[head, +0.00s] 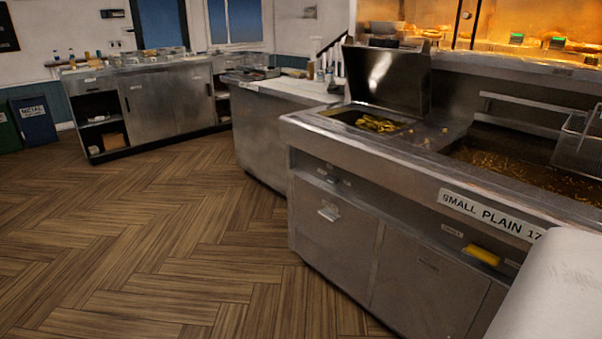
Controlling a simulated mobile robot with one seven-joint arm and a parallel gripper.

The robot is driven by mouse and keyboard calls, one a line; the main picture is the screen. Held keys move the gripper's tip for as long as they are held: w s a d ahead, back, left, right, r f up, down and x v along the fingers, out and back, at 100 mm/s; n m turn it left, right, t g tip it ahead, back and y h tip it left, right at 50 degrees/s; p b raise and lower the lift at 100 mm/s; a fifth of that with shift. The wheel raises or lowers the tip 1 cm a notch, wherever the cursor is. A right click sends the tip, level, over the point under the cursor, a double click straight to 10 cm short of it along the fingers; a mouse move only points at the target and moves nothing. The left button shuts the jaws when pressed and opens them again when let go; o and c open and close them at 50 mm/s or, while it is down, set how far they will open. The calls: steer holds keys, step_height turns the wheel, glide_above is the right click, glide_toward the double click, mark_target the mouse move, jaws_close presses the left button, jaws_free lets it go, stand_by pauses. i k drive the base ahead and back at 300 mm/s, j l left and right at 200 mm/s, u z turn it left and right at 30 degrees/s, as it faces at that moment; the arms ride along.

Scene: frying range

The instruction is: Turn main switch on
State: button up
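The frying range (350,240) stands at the right, with a steel front. Its front panel has a yellow handle-like part (481,255) at the right, beside small labels. A small dark control (331,180) sits below the rim at the left end of the panel. I cannot tell which of these, if any, is the main switch, nor its state. My gripper is not in view. A smooth white shape (560,290), probably part of my arm, fills the lower right corner and hides the range's right end.
A fryer basket (580,140) hangs over the brown contents of the right vat. A raised lid (388,82) stands behind the left vat. A steel counter (165,100) and blue and green bins (33,121) are at the back left. The wooden floor (150,230) is clear.

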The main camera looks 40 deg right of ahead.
mark_target(334, 179)
steer(key=i+z, duration=0.15)
steer(key=i, duration=0.45)
steer(key=i+j+z, duration=0.15)
steer(key=i, duration=0.45)
steer(key=i+j+z, duration=0.15)
steer(key=i+z, duration=0.3)
steer(key=i+j+z, duration=0.25)
steer(key=z, duration=0.2)
steer(key=i+j+z, duration=0.3)
steer(key=z, duration=0.15)
steer(key=i+j+z, duration=0.15)
steer(key=j+z, duration=0.25)
steer(key=j, duration=0.15)
steer(key=i+j+z, duration=0.2)
steer(key=j, duration=0.2)
steer(key=j+z, duration=0.25)
steer(key=j, duration=0.2)
steer(key=i+l, duration=0.2)
steer(key=i, duration=0.35)
